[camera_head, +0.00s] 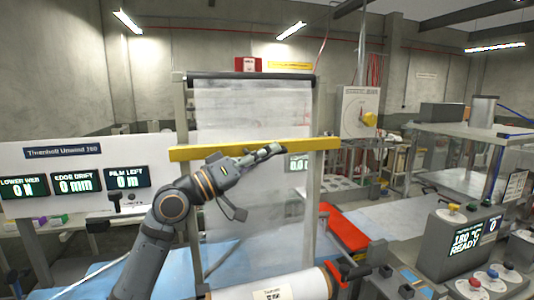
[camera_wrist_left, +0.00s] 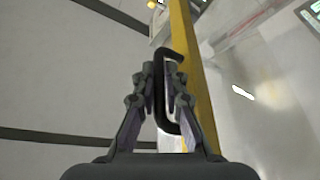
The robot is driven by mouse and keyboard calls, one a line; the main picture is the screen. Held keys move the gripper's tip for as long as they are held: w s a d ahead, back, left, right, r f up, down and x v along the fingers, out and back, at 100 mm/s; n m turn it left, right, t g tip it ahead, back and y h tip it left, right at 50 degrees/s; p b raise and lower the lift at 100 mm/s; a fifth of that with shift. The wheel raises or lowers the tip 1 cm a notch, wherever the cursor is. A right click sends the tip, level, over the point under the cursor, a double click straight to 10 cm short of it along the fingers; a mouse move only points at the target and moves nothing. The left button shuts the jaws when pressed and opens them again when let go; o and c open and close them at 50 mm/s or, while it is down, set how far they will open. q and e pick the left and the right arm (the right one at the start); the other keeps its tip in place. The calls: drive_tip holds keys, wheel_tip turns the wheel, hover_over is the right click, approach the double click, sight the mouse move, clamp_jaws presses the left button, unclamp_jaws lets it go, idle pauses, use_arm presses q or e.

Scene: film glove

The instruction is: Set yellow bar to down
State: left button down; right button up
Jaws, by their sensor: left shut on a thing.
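The yellow bar (camera_head: 230,149) runs level across the tall frame in front of a hanging translucent film sheet (camera_head: 252,115). My left gripper (camera_head: 270,151) is at the middle of the bar, on its near side. In the left wrist view the gripper (camera_wrist_left: 163,75) is shut on a black bent handle (camera_wrist_left: 172,55), and the yellow bar (camera_wrist_left: 190,70) passes just behind and to the right of it. In the head view my gripper hides the handle. My right gripper is not in view.
A control panel with displays (camera_head: 70,185) stands at left. A film roll (camera_head: 270,287) lies below the frame. A red part (camera_head: 343,228) and a console reading 180 °C READY (camera_head: 466,243) are at right. A dial box with a yellow knob (camera_head: 368,119) hangs behind.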

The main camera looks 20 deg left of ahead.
use_arm(q)
wheel_tip(320, 180, down, 11)
drive_tip(key=b, duration=0.9)
drive_tip(key=shift+r+b, duration=0.15)
drive_tip(key=shift+b, duration=0.25)
drive_tip(key=c, duration=1.7)
unclamp_jaws()
drive_tip(key=shift+r, duration=0.1)
